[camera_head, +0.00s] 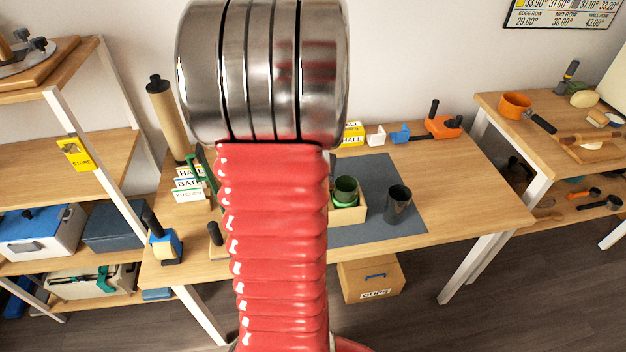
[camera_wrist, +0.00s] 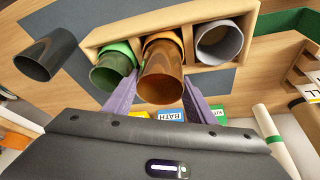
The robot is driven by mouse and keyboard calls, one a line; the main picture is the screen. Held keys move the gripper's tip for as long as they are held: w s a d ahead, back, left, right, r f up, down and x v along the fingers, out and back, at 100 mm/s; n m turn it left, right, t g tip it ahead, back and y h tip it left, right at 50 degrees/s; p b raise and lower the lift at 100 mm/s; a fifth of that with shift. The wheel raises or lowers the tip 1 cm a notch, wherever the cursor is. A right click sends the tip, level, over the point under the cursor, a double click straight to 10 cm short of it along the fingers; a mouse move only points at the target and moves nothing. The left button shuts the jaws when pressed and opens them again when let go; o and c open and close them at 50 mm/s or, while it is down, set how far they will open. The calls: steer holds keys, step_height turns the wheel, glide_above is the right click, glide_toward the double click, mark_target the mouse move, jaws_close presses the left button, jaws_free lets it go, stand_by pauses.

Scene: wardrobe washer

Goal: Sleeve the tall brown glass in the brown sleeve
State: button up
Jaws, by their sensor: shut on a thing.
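The tall brown glass (camera_wrist: 163,82) is between the two purple fingers of my gripper (camera_wrist: 156,104) in the wrist view, and the gripper is shut on it. The brown sleeve (camera_wrist: 165,38) is in the middle of the wooden box (camera_wrist: 100,36), its rim right behind the glass. The glass overlaps the sleeve in this view; I cannot tell how far it is inside. In the head view my red arm hides the gripper, the brown glass and the brown sleeve.
The box also holds a green glass (camera_wrist: 107,76) in a green sleeve and a grey sleeve (camera_wrist: 218,42). A dark glass (camera_head: 397,203) stands apart on the blue-grey mat (camera_head: 382,173). Lettered label blocks (camera_head: 189,184) and a tan cylinder (camera_head: 165,115) stand left.

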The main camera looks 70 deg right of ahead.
steer(key=shift+f, duration=1.8)
steer(key=o, duration=1.3)
steer(key=shift+v, duration=6.9)
